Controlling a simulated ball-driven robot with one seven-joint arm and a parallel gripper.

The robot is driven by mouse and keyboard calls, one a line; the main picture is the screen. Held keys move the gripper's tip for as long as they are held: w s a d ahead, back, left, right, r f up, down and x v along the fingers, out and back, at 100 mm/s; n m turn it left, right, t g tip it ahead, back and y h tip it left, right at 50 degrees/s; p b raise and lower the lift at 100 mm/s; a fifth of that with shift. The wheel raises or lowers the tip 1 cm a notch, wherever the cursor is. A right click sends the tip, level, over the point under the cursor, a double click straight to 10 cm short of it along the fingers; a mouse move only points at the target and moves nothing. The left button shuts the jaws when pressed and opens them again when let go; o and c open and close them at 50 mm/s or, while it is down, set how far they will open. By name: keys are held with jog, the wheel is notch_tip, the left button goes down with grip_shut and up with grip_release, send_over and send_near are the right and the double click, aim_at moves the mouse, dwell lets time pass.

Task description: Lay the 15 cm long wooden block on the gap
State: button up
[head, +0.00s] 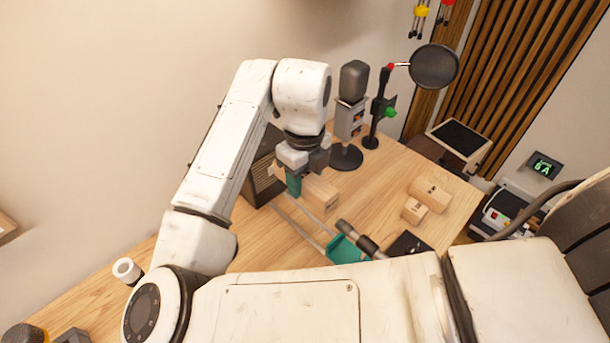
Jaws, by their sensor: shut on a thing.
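My gripper (308,166) is low over the wooden table, its jaws partly hidden by my wrist. It is shut on a pale wooden block (322,194), whose near end sticks out below and right of the jaws. One teal support (293,185) stands just left of the block, and another teal piece (346,251) is nearer to me, partly hidden by my body. Thin pale rails (303,222) run between the teal pieces across the gap. I cannot tell whether the held block touches the table or a support. Its length is not readable.
Two more wooden blocks, a larger one (430,194) and a smaller one (414,211), lie on the table (377,187) at right. A microphone (353,85) on a stand and a pop filter (434,67) stand behind. A dark amp (263,178) is left of the gripper.

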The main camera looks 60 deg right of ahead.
aim_at(305, 223)
jog(key=shift+f+b, duration=4.6)
jog(key=shift+f, duration=1.85)
jog(key=o, duration=1.2)
jog(key=shift+o, duration=0.2)
notch_tip(305, 223, up, 11)
jog(key=shift+f, duration=0.1)
